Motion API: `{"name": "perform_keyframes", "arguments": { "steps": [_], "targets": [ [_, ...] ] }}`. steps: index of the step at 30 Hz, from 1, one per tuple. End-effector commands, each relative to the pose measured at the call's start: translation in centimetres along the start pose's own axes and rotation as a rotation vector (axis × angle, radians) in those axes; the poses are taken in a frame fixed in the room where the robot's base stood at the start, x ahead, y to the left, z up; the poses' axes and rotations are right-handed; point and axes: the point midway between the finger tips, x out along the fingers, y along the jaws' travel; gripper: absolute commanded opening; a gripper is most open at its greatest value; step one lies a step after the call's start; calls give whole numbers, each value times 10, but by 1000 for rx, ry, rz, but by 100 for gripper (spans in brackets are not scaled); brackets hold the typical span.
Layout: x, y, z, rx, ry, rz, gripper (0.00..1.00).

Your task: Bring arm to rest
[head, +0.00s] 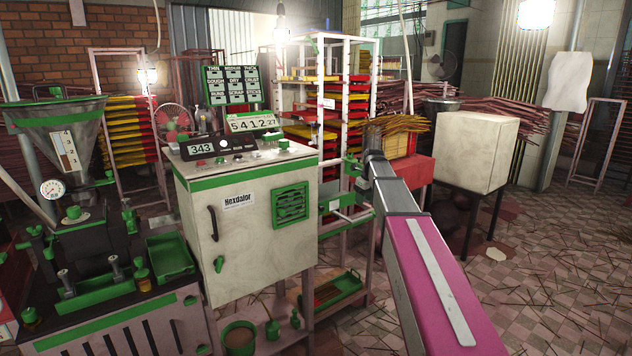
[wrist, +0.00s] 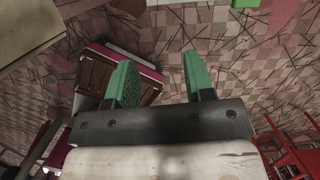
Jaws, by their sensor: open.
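My arm reaches forward from the lower right of the head view, with a pink and grey link in front. My gripper shows in the wrist view (wrist: 160,82), with two green fingers spread apart and nothing between them. Behind the fingers lies the tiled floor (wrist: 245,60) strewn with thin sticks.
A white control cabinet (head: 250,222) with green trim stands left of my arm. An extruder with a metal hopper (head: 55,115) is at the far left. A pale box on a stand (head: 470,152) is to the right. Floor (head: 560,270) at the right is open, with scattered sticks.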

Motion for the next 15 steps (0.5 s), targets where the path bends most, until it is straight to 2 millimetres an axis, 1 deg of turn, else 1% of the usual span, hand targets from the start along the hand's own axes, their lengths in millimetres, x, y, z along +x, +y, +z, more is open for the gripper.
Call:
{"name": "perform_keyframes", "arguments": {
  "steps": [1,8,11,15],
  "targets": [
    [4,4,-5,-24,3,0,48],
    [25,19,-26,-186,16,3,48],
    [37,29,-38,-283,25,6,48],
    [57,46,-62,-455,39,14,48]
  ]
}}
